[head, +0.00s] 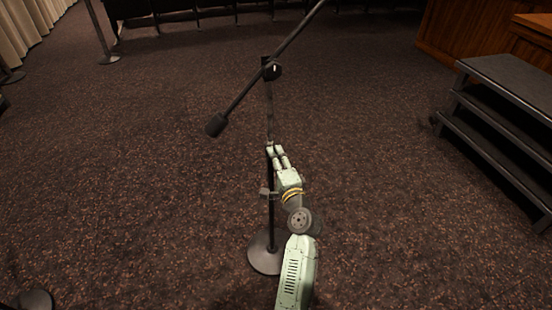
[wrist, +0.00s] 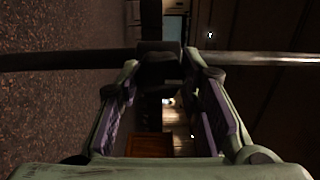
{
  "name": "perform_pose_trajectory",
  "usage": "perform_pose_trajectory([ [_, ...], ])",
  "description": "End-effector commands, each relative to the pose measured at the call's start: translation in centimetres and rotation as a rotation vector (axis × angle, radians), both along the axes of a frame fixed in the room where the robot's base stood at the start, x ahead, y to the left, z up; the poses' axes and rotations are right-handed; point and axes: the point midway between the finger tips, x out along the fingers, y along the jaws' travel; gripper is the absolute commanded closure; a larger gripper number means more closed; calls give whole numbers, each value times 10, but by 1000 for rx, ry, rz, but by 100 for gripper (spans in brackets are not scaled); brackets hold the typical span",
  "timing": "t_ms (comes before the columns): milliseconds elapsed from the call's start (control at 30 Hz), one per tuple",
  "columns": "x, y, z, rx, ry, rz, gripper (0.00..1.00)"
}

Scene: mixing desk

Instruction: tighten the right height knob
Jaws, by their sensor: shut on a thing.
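A dark microphone stand stands upright in the middle of the head view, with a thin pole (head: 270,222) on a round base (head: 262,257). Its tilted boom (head: 245,92) carries a microphone (head: 216,125) at the lower left end. My gripper (head: 275,151) is at the pole, about halfway up, and hides the height knob in the head view. In the wrist view the pole (wrist: 60,60) runs sideways across the picture. The dark height knob (wrist: 158,68) sits between my fingertips (wrist: 162,74), which are shut on it. How tight the knob is cannot be seen.
Dark steps (head: 505,100) stand at the right, near wooden panelling (head: 452,35). Another round stand base (head: 35,301) shows at the lower left. A post base (head: 109,59) stands at the upper left. The carpet around the stand is clear.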

Motion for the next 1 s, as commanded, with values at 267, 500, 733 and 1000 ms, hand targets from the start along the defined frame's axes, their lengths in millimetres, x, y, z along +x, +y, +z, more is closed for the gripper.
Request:
perform_pose_trajectory([
  [267, 0, 0, 0, 2, 1, 0, 64],
  [500, 0, 0, 0, 1, 0, 0, 48],
  [733, 0, 0, 0, 0, 0, 0, 46],
  [1000, -18, -6, -1, 2, 2, -2, 46],
])
